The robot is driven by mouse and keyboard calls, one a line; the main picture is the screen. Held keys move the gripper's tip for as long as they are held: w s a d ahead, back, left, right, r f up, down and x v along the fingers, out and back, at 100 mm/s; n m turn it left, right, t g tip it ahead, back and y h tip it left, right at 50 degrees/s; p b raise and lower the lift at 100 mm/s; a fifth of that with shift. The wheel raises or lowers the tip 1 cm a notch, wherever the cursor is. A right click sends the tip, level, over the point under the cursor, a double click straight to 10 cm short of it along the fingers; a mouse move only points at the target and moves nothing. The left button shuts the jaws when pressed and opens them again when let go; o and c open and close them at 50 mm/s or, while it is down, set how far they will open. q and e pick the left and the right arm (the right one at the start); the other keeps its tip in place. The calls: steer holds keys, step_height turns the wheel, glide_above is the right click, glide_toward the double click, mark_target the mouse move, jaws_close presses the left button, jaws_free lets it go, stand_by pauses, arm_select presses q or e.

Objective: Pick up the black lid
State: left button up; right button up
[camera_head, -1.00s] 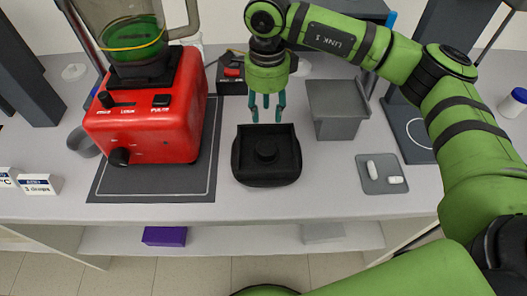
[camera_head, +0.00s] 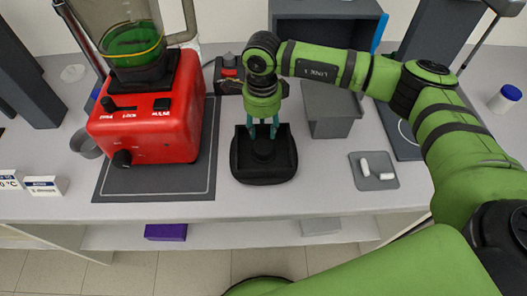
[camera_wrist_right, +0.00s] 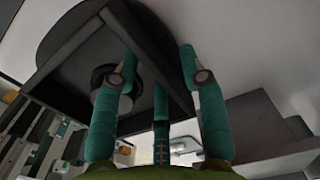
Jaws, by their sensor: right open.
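The black lid (camera_head: 264,170) lies on the bench in front of me, with a raised rim and a round knob (camera_head: 263,149) in its middle. It also shows at the top of the right wrist view (camera_wrist_right: 72,68), with the knob below its rim. My right gripper (camera_head: 263,134) is open, its teal fingers pointing down at the back part of the lid, close behind the knob. In the right wrist view the fingers (camera_wrist_right: 155,85) are spread near the lid's rim; I cannot tell whether they touch it. My left gripper is not in view.
A red blender base (camera_head: 150,115) on a dark mat (camera_head: 150,185) stands left of the lid. A grey bin (camera_head: 331,115) is at the back right, and a small grey tray (camera_head: 374,172) with white pieces lies to the right. The bench front is clear.

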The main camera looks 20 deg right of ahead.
jaws_close()
